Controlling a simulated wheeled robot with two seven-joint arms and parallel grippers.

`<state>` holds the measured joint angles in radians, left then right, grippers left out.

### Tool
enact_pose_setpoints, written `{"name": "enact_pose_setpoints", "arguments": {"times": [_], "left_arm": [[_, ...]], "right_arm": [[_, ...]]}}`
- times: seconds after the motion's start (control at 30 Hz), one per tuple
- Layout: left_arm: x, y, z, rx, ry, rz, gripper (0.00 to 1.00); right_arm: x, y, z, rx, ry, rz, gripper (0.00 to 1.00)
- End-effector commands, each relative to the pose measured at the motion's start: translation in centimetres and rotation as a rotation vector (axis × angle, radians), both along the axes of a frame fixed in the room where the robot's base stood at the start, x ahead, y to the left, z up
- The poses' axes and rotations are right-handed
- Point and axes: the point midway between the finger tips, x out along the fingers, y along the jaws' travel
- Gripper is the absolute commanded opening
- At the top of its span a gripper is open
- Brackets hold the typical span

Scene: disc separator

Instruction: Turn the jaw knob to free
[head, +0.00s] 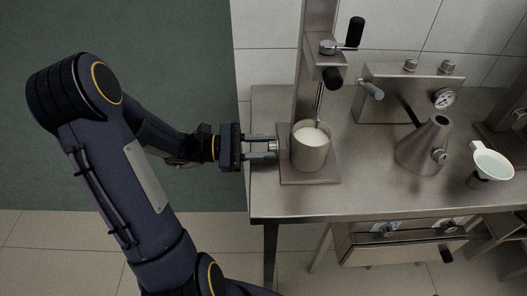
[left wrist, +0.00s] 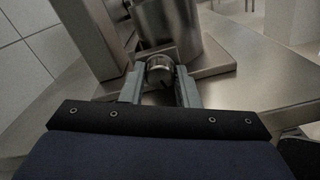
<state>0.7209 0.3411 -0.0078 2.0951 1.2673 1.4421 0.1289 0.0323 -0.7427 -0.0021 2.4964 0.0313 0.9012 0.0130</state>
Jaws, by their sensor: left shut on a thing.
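The jaw knob (left wrist: 160,69) is a short round metal knob at the foot of the steel cup. My left gripper (left wrist: 160,80) has one finger on each side of it and is shut on it. In the head view my left gripper (head: 275,147) reaches in from the left, level with the bench, to the left side of the steel cup (head: 311,152). The knob is mostly hidden between the fingers there. The cup holds white liquid and stands on a square base plate (head: 325,181) below a steel column (head: 310,75). My right gripper is not in view.
A crank with a dark handle (head: 355,32) sits on the column above the cup. To the right stand a steel box with a gauge (head: 444,98), a conical flask (head: 424,147) and a white funnel (head: 491,162). The bench front (head: 380,203) is clear.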

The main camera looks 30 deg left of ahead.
Motion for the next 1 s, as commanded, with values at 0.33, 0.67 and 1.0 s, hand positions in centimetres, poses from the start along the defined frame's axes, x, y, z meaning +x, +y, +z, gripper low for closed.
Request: {"name": "enact_pose_setpoints", "arguments": {"times": [0.33, 0.67, 1.0], "left_arm": [[0.0, 0.0, -0.1, 0.077, -0.126, 0.0, 0.06], [0.0, 0.0, 0.0, 0.092, -0.149, 0.0, 0.06], [0.0, 0.0, 0.0, 0.091, -0.148, 0.0, 0.37]], "right_arm": [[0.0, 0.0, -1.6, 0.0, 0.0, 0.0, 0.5], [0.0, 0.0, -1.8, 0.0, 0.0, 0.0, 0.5], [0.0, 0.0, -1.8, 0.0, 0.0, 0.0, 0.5]]}}
